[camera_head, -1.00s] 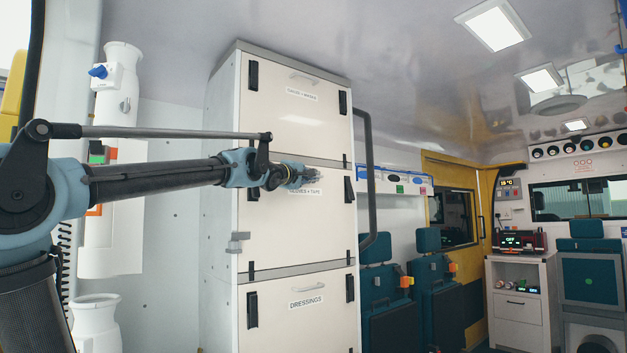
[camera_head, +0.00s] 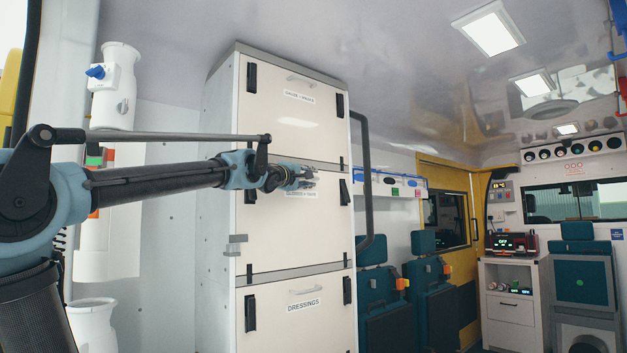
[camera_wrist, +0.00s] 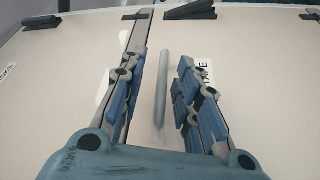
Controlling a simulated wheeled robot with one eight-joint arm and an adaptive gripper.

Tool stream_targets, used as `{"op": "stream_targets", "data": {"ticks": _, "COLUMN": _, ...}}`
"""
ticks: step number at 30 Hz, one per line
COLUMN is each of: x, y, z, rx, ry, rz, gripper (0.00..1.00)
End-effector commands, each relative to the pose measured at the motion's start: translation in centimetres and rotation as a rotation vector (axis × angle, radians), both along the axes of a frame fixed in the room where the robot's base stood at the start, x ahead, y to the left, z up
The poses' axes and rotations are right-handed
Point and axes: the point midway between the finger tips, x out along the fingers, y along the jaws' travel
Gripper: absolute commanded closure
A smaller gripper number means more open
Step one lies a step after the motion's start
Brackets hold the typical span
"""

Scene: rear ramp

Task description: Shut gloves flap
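A tall white cabinet has three stacked flaps: top (camera_head: 290,125), middle (camera_head: 285,235) and bottom (camera_head: 275,330).
A dark grab rail (camera_head: 366,180) runs along the cabinet's right side. A grey bracket (camera_head: 236,245) sticks out at its left edge. Folded teal seats (camera_head: 383,300) stand to the right. A white cylinder (camera_head: 118,85) stands on the left wall.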

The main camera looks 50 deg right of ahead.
Motion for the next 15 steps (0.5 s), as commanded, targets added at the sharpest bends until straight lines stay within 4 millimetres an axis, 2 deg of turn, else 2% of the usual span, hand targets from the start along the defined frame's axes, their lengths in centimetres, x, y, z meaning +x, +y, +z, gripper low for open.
{"op": "stream_targets", "data": {"ticks": 5, "x": -0.7, "y": 1.5, "z": -0.2, "rx": 0.0, "ry": 0.001, "rz": 0.0, "gripper": 0.7}}
{"op": "stream_targets", "data": {"ticks": 15, "x": -2.2, "y": 6.3, "z": -0.7, "rx": 0.001, "ry": -0.001, "rz": 0.01, "gripper": 0.7}}
